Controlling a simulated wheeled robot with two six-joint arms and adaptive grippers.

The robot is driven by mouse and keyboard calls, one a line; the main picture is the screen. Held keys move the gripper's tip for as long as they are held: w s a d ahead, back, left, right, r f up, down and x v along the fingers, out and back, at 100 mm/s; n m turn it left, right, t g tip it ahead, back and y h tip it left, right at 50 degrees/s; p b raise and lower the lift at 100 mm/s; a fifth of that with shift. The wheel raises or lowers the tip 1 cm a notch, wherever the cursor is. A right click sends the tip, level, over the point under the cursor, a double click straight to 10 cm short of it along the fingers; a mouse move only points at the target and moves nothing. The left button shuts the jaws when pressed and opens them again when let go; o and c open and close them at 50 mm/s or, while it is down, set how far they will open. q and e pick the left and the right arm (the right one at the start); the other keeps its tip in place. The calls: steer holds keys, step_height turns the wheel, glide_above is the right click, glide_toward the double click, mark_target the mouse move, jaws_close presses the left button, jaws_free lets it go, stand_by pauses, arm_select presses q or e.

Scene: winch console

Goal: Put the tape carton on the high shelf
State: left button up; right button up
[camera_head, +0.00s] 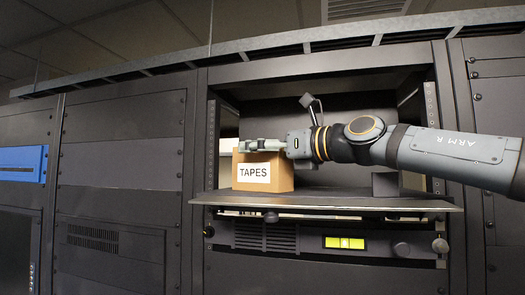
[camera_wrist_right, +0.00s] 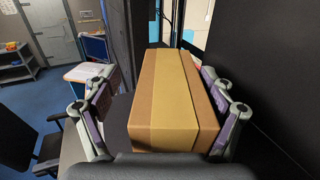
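The tape carton (camera_head: 264,174) is a brown cardboard box with a white TAPES label. It stands upright at the left end of the rack shelf (camera_head: 330,200), near its front edge, and appears to rest on it. My right gripper (camera_head: 262,145) reaches in from the right at the carton's top. In the right wrist view the carton (camera_wrist_right: 170,100) lies between the two fingers of my right gripper (camera_wrist_right: 162,95). The fingers are spread, with a clear gap on the left and a narrow one on the right. My left gripper is not in view.
Rack posts (camera_head: 198,150) stand close to the left of the carton. A unit with a lit yellow-green display (camera_head: 345,242) is below. The shelf middle looks free.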

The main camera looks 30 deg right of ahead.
steer(key=shift+w+a, duration=0.15)
steer(key=shift+s+d+f+b, duration=0.2)
steer(key=shift+s+d+b, duration=0.1)
steer(key=shift+d+b, duration=0.1)
steer(key=b+v, duration=0.3)
steer(key=shift+s+d+f, duration=0.1)
steer(key=shift+s+f, duration=0.05)
steer(key=shift+f, duration=0.1)
steer(key=b+v, duration=0.1)
steer(key=v, duration=0.1)
steer(key=b+v, duration=0.1)
steer(key=v, duration=0.2)
steer(key=b+v, duration=0.1)
steer(key=v, duration=0.1)
steer(key=shift+s+r+b, duration=0.2)
steer(key=shift+r+b, duration=0.15)
steer(key=shift+b, duration=0.05)
steer(key=shift+s+d+r, duration=0.1)
steer(key=shift+s, duration=0.35)
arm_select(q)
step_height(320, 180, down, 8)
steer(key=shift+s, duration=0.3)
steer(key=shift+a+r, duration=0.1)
arm_select(e)
steer(key=shift+w, duration=0.1)
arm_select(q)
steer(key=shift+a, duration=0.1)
